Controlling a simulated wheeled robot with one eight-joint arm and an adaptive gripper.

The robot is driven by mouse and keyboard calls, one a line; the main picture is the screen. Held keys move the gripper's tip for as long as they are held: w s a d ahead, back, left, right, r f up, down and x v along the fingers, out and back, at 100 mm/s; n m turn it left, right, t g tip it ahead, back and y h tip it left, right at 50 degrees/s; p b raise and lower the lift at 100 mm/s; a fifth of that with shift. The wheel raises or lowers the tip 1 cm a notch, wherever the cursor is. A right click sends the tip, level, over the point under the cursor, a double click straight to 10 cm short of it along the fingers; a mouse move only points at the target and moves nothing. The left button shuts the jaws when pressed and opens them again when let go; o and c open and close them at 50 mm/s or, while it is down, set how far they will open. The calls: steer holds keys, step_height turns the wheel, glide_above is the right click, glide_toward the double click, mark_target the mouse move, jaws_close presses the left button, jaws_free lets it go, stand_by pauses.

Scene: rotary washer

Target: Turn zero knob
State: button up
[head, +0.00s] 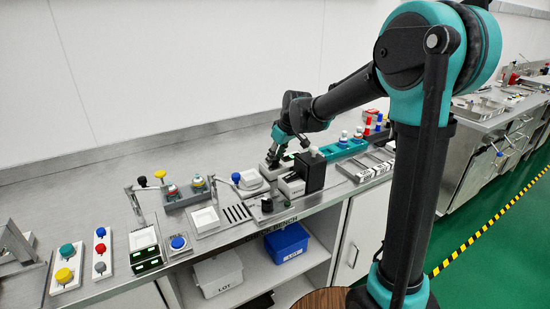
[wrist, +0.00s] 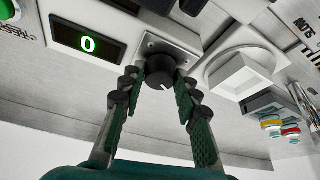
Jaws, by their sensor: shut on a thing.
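The dark round knob (wrist: 160,70) sits on a square grey plate in the wrist view, with a small light mark on its lower side. My gripper (wrist: 157,83) is shut on the knob, with one green-padded finger at its left and one at its right. A black display (wrist: 88,43) left of the knob shows a green 0. In the head view my gripper (head: 272,160) reaches down at the back middle of the bench. The knob is too small or hidden to make out there.
A white square part (wrist: 240,75) stands right of the knob. A black box (head: 312,172) stands close right of my gripper, and a teal rack (head: 345,150) lies beyond it. Several button boxes and trays fill the bench (head: 90,165) to the left.

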steer(key=o, duration=1.2)
steer(key=shift+c, duration=0.2)
steer(key=v, duration=1.2)
